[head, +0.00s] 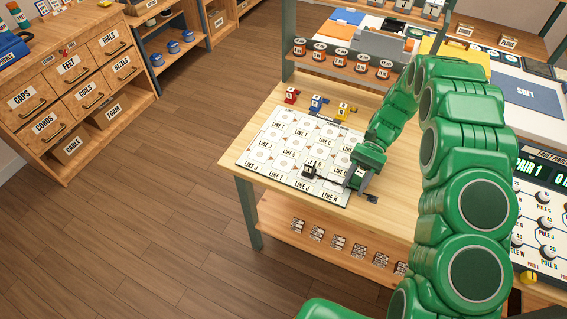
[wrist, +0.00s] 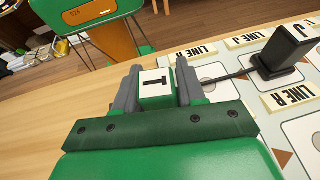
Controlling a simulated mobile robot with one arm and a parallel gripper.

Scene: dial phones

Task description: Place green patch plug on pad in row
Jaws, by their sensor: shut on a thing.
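My gripper (head: 358,180) is at the board's right side, near its front corner. In the wrist view, its two grey fingers are closed on the green patch plug (wrist: 157,86), whose white top bears a dark letter. In the head view the plug is mostly hidden by my gripper. Red (head: 291,96), blue (head: 318,103) and yellow (head: 345,111) plugs stand in a row behind the white board (head: 262,148). I cannot make out an empty pad in that row; my arm covers the area to the right of the yellow plug.
A black plug (head: 308,170) stands on the board among the LINE labels, and its cord shows in the wrist view (wrist: 238,74). A shelf with several orange-based items (head: 341,60) is behind the table (head: 232,158). A console (head: 541,215) is at right.

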